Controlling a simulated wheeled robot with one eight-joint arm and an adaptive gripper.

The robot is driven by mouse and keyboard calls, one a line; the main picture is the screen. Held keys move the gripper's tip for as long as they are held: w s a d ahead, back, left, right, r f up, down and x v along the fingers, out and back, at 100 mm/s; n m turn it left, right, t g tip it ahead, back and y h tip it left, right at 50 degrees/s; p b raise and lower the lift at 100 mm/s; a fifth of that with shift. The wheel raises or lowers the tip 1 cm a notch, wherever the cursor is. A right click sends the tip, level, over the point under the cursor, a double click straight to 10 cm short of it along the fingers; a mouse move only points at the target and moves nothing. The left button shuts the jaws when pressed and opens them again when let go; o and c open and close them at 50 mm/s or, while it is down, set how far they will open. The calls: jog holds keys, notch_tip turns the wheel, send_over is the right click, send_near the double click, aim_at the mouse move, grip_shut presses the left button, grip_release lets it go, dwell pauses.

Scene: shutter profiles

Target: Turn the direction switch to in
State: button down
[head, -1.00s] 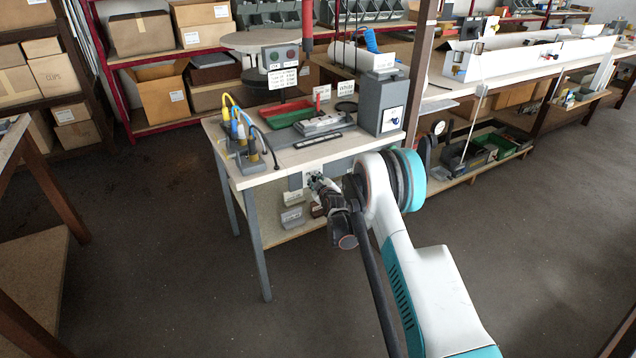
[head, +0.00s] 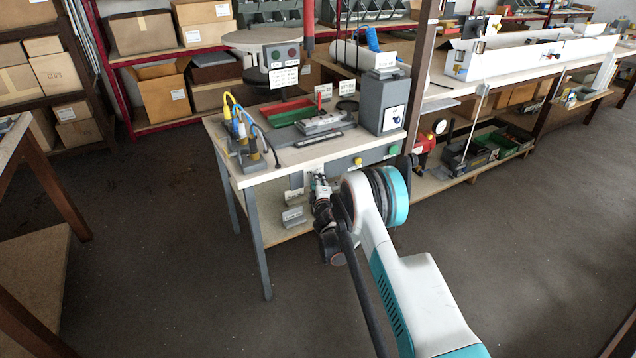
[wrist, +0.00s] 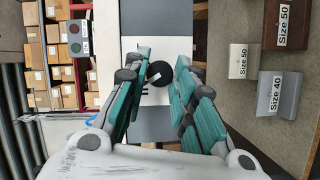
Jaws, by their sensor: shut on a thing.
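The direction switch appears in the wrist view as a round black knob (wrist: 160,73) on a white plate (wrist: 160,95) with small dark marks, set in a grey panel. In the head view the panel (head: 345,165) runs along the workbench's front edge; the knob is hidden there by my gripper. My gripper (head: 319,181) reaches the panel's left part. In the wrist view its green-padded fingers (wrist: 162,68) stand on both sides of the knob, shut on it. I cannot read the switch's setting.
A grey Size 40 box (wrist: 278,95) stands below the panel. The workbench top (head: 262,172) carries a red-and-green tray and a grey box. Floor left of the bench is clear.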

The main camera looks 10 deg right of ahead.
jog(key=shift+f+n+t, duration=0.1)
jog(key=shift+n+t, duration=0.2)
jog(key=shift+n, duration=0.3)
jog(key=c, duration=2.4)
grip_release()
jog(key=shift+n, duration=0.6)
jog(key=c, duration=2.4)
grip_release()
jog(key=c, duration=1.3)
grip_release()
jog(key=shift+c, duration=0.2)
jog(key=shift+s, duration=0.1)
jog(key=s, duration=0.7)
jog(key=shift+s+a, duration=0.15)
jog(key=shift+a, duration=0.15)
